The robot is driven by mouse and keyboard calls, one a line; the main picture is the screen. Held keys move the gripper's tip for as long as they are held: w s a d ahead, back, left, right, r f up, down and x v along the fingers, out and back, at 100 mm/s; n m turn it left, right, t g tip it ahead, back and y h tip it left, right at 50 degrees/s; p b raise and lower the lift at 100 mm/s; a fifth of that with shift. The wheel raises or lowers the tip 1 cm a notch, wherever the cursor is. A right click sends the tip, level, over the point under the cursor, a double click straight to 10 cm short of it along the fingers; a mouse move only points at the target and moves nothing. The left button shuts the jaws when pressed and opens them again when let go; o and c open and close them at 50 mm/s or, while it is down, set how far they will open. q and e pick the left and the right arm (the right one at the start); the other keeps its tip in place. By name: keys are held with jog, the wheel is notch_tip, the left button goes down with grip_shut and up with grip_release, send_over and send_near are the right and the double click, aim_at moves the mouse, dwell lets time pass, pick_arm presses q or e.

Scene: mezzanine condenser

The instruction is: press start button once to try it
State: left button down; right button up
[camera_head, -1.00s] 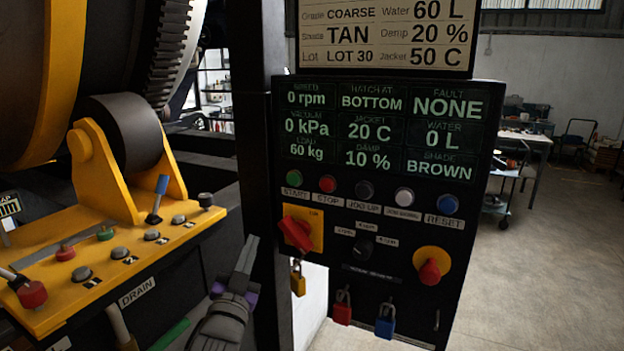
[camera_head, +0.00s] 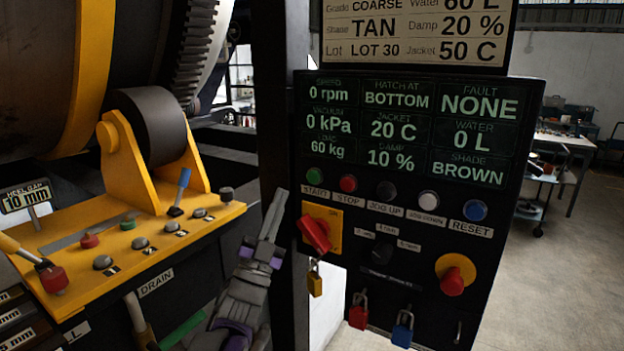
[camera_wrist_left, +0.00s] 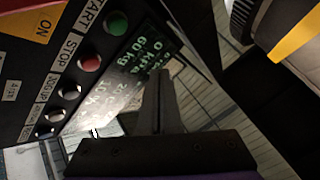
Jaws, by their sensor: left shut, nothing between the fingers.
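The green START button (camera_head: 315,175) is at the left end of the button row on the black control panel (camera_head: 292,130). It also shows in the left wrist view (camera_wrist_left: 117,23), beside the red STOP button (camera_wrist_left: 90,62). My left gripper (camera_head: 280,193) is shut and empty. It points upward just left of the panel's lower left edge, below and left of the START button, apart from it. In the left wrist view the shut fingers (camera_wrist_left: 161,75) point up, with the button to their upper left. My right gripper is not in view.
The red STOP button (camera_head: 348,183) sits right beside START. A red rotary switch on a yellow plate (camera_head: 332,215) is just below it, with padlocks (camera_head: 358,312) lower down. A dark post (camera_head: 272,90) and a yellow machine base (camera_head: 120,265) stand to the left.

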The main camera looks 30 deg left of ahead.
aim_at(310, 171)
pick_arm(q)
jog(key=w, duration=0.8)
jog(key=shift+d, duration=0.3)
jog(key=shift+w, duration=0.15)
dwell(1.6)
jog(key=shift+w, duration=0.4)
jog(key=shift+w+d+p, duration=0.1)
jog(key=shift+w+p, duration=0.2)
jog(key=shift+w, duration=0.1)
dwell(0.5)
jog(key=shift+s, duration=0.9)
